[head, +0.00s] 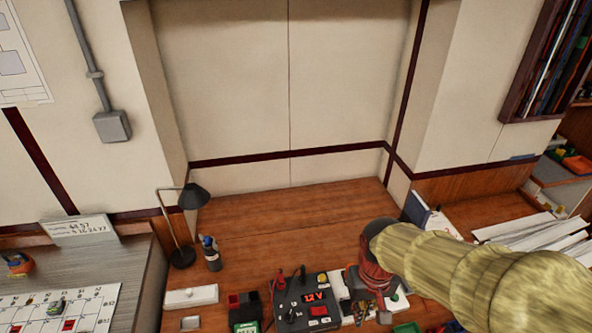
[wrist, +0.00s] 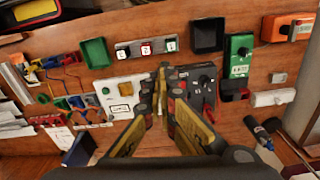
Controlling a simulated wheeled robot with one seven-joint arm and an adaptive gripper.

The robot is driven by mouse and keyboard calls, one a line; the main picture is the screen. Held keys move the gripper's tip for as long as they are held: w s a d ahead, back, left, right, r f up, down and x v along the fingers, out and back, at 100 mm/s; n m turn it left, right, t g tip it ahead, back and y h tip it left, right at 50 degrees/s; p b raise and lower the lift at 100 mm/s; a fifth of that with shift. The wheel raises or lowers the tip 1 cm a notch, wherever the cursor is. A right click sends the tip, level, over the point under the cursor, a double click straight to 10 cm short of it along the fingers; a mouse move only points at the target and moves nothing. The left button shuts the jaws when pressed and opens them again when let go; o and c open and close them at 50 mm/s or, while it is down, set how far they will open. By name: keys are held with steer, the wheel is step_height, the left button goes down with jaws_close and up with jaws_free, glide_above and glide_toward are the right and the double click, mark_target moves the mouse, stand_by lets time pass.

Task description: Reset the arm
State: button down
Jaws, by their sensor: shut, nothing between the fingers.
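My arm in its tan sleeve reaches in from the right of the head view. It ends in my gripper (head: 376,288), which is over the devices on the wooden desk (head: 300,215). In the wrist view my gripper (wrist: 161,72) has its fingers together and holds nothing. The fingertips are in front of the gap between a white panel (wrist: 118,97) and a dark grey box with a knob (wrist: 197,85). I cannot tell whether they touch either one. My gripper hides part of the white panel there.
A black lamp (head: 183,225) and a pen cup (head: 211,256) stand left. Papers (head: 530,232) lie right. The desk's back is clear.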

steer(key=s+d+r+m+t+b, duration=0.1)
steer(key=s+d+r+t+b, duration=0.3)
steer(key=r, duration=0.4)
steer(key=shift+s+r+t+b, duration=0.15)
steer(key=shift+s+t+b, duration=0.55)
steer(key=shift+s+b, duration=0.45)
